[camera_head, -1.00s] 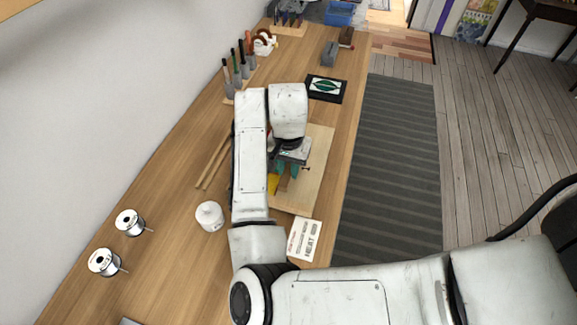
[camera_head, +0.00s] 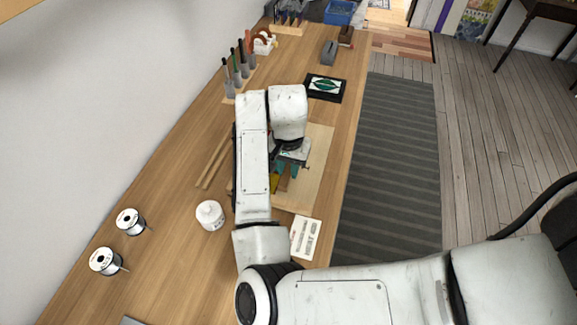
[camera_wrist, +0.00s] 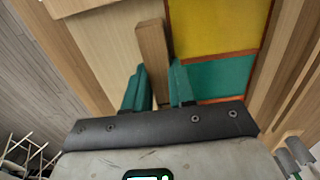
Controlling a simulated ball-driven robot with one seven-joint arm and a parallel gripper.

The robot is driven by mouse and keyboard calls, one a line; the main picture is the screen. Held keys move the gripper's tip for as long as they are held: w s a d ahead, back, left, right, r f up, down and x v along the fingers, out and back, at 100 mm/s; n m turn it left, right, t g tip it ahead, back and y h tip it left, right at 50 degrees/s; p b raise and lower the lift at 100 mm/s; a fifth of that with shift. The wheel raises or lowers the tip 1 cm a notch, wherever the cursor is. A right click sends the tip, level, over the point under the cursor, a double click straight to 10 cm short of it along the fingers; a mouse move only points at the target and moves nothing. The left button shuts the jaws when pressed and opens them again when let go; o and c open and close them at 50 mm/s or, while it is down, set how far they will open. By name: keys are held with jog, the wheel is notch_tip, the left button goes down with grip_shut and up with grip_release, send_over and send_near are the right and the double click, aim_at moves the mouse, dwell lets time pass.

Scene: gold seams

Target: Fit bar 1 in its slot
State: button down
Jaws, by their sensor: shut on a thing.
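My gripper (camera_wrist: 160,90) has two teal fingertips, shut on a brown wooden bar (camera_wrist: 153,50). In the wrist view the bar stretches away from the fingers, over a pale wooden board. Just right of the bar is a panel with a yellow field (camera_wrist: 215,25) and a teal field (camera_wrist: 222,76), divided by thin orange-brown seams. Whether the bar touches the board or panel I cannot tell. In the head view my gripper (camera_head: 288,170) is over the pale board (camera_head: 318,160), and my arm hides most of the panel. I cannot make out which slot belongs to the bar.
Two long wooden strips (camera_head: 213,163) lie left of my arm. A white jar (camera_head: 209,215), two spools (camera_head: 130,221) and a printed card (camera_head: 306,237) are nearer.

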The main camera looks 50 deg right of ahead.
jog(key=c, duration=0.9)
grip_release()
jog(key=shift+o, duration=0.4)
jog(key=shift+f, duration=0.1)
jog(key=o, duration=0.4)
jog(key=shift+w, duration=0.1)
jog(key=shift+r+p, duration=3.3)
jog(key=shift+r, duration=0.3)
